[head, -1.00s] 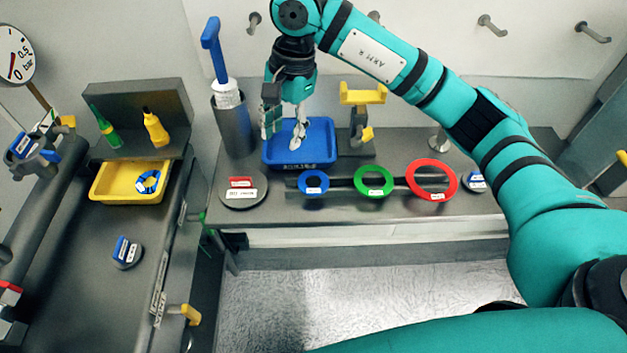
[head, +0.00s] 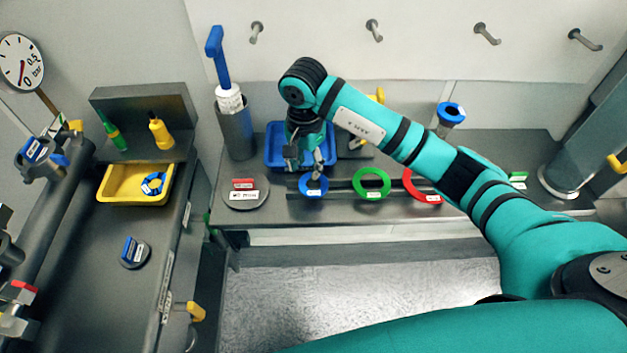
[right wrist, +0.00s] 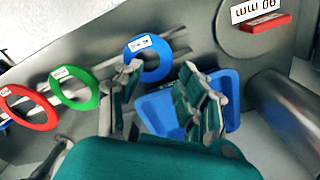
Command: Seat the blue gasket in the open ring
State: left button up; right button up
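A flat blue ring with a white label (head: 313,190), which I take as the blue gasket, lies leftmost in a row on the bench rail. It also shows in the right wrist view (right wrist: 149,76). My right gripper (head: 305,168) is just behind and above it, fingers pointing down. In the right wrist view its fingers (right wrist: 165,82) are apart and empty, with the blue ring beyond them; I see no contact. Another blue ring (head: 152,184) lies in the yellow tray (head: 112,198). I cannot tell which part is the open ring. My left gripper is not in view.
A green ring (head: 372,184) and a red ring (head: 422,198) lie right of the blue one. A blue tray (head: 276,136) is behind the gripper. A tall holder (head: 235,130) with a blue-handled tool stands left. A blue-topped stand (head: 451,112) is behind the arm.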

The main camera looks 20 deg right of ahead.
aim_at(307, 176)
jog(key=f+p, duration=0.1)
jog(key=f, duration=0.1)
jog(key=f+p, duration=0.1)
jog(key=shift+w+d+f, duration=0.15)
jog(key=shift+w+f, duration=0.05)
jog(key=shift+f, duration=0.65)
jog(key=shift+f, duration=0.1)
grip_shut()
